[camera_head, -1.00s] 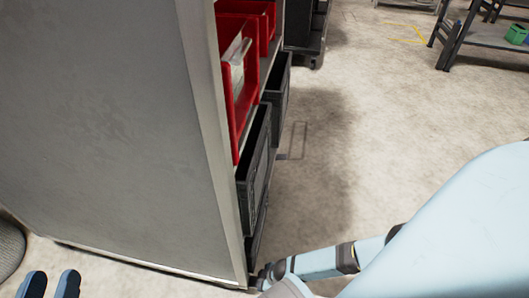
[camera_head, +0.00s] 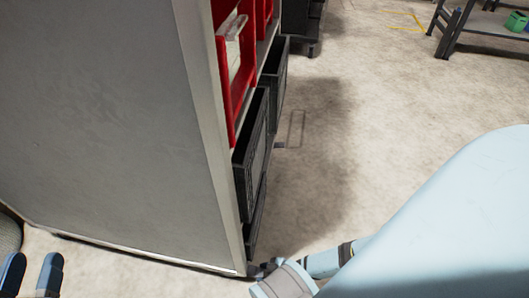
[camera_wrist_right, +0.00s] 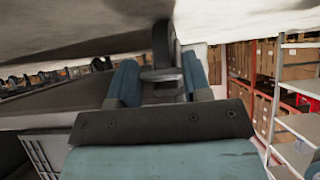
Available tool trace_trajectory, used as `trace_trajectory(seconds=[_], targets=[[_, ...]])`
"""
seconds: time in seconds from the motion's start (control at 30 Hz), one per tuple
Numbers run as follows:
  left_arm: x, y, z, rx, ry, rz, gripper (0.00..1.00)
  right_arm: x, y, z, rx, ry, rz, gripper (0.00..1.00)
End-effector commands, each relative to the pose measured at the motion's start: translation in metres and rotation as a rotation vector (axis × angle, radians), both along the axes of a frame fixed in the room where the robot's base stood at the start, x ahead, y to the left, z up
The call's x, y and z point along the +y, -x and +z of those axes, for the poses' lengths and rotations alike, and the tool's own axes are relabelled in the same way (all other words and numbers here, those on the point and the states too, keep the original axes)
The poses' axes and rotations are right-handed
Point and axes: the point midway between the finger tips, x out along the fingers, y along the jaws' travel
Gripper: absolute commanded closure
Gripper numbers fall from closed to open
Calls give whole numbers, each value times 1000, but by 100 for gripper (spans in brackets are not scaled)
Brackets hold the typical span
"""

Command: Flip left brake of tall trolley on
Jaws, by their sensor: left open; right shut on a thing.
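The tall trolley (camera_head: 110,140) is a large grey cabinet-like body filling the left of the head view. My right gripper (camera_wrist_right: 158,75) is at its lower front corner, low near the floor. In the right wrist view its two blue fingers stand either side of a dark caster brake part (camera_wrist_right: 161,62) under the trolley's pale underside, and it is shut on it. Whether the brake is on or off cannot be told. My left gripper (camera_head: 32,275) is open and empty at the bottom left of the head view, beside the trolley's side panel.
Red bins (camera_head: 237,70) and black bins (camera_head: 252,160) sit in the trolley's open side. A dark trolley (camera_head: 301,25) and a workbench (camera_head: 480,28) stand farther back. The floor (camera_head: 400,110) to the right is clear. Shelves with boxes (camera_wrist_right: 265,80) show in the right wrist view.

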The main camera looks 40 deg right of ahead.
Motion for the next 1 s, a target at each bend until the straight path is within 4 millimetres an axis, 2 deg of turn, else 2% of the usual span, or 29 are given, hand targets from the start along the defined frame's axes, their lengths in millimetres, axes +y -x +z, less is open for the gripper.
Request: trace_trajectory(seconds=[0.43, 0.47, 0.53, 0.57, 0.83, 1.0], targets=[[-1, -1, -1, 6, 9, 3, 57, 0, 0, -1, -8, -8, -1, 79], [-1, -1, -1, 6, 9, 3, 57, 0, 0, -1, -8, -8, -1, 49], [-1, -1, -1, 5, 8, 3, 57, 0, 0, -1, -8, -8, -1, 32], [-1, -1, -1, 6, 7, 3, 57, 0, 0, -1, -8, -8, -1, 30], [0, -1, -2, 5, -6, -1, 57, 0, 1, 0, -8, -8, -1, 30], [0, 0, 7, 26, 4, -6, 57, -9, 11, 12, -6, -6, -1, 30]])
